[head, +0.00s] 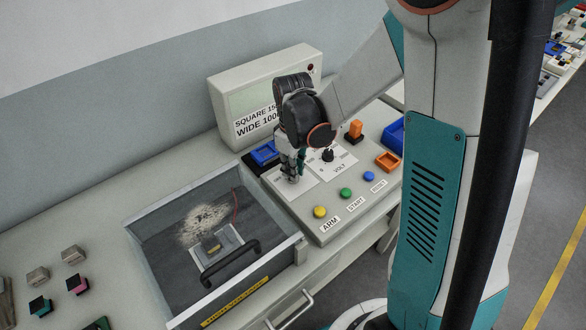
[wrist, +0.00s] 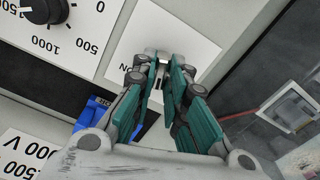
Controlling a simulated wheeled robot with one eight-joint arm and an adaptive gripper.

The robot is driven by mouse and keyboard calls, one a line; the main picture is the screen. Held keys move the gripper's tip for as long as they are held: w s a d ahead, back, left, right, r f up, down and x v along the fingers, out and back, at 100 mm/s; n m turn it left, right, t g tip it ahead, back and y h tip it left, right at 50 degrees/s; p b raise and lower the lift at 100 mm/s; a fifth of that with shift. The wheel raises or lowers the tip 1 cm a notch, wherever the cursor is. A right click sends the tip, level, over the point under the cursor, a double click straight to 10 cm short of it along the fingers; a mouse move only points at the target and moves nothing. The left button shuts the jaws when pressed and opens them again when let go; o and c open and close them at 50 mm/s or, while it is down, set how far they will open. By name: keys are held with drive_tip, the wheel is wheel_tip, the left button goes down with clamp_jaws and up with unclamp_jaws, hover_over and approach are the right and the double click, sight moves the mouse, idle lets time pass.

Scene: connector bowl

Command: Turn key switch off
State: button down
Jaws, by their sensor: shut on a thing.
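My gripper (head: 291,172) points down at the left part of the grey control panel (head: 335,215). In the wrist view, my gripper (wrist: 163,72) has its teal fingers closed around a small pale metal piece, the key of the key switch (wrist: 161,57). The fingertips hide most of the key, so its angle is hard to read. The key stands on a white label plate (wrist: 125,45) with the letters "ON" partly visible beside the fingers. In the head view the gripper covers the key switch.
A black VOLT knob (head: 327,155) is just right of the gripper. Yellow (head: 320,212), green (head: 346,193) and blue (head: 369,176) buttons line the panel front. A display box (head: 240,105) stands behind. An open-topped test box with a black handle (head: 231,264) is at left.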

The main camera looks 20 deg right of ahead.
drive_tip(key=n, duration=0.5)
drive_tip(key=shift+n, duration=0.4)
idle(0.3)
drive_tip(key=c, duration=1.6)
unclamp_jaws()
wheel_tip(320, 180, up, 12)
drive_tip(key=shift+r, duration=0.1)
